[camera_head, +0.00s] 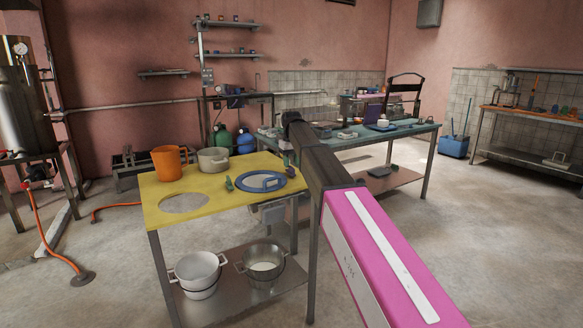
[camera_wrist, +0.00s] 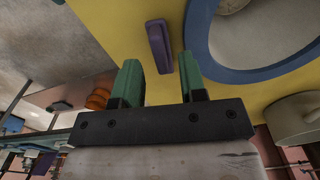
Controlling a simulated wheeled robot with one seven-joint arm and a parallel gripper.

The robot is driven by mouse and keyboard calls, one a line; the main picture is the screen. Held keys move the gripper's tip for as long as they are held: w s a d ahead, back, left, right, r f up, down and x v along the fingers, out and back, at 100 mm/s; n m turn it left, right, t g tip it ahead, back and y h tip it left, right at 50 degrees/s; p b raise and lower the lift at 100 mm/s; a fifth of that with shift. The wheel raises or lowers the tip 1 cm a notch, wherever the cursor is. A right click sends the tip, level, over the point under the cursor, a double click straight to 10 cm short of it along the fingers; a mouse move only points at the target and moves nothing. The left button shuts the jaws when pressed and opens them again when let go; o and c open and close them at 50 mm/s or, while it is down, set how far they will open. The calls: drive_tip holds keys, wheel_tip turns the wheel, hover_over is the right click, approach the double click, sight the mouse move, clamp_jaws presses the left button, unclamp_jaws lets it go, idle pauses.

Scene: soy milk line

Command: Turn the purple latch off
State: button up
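The purple latch (camera_wrist: 159,46) is a short, narrow bar on a yellow surface (camera_wrist: 115,25) in the wrist view. It lies beyond my fingertips, roughly in line with the gap between them. My gripper (camera_wrist: 160,63) has two green fingers set apart, with nothing between them. No contact with the latch shows. In the head view my pink and dark arm reaches to the right side of the yellow-topped table (camera_head: 222,197).
A blue ring (camera_wrist: 205,66) lies right of the latch; a blue plate (camera_head: 245,184) shows in the head view. An orange jug (camera_head: 167,164) and a pale pot (camera_head: 212,160) stand on the yellow top. Two pots sit on the shelf below. A teal table (camera_head: 405,131) stands behind.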

sight(292, 167)
wheel_tip(292, 167, up, 9)
drive_tip(key=shift+f, duration=0.15)
idle(0.4)
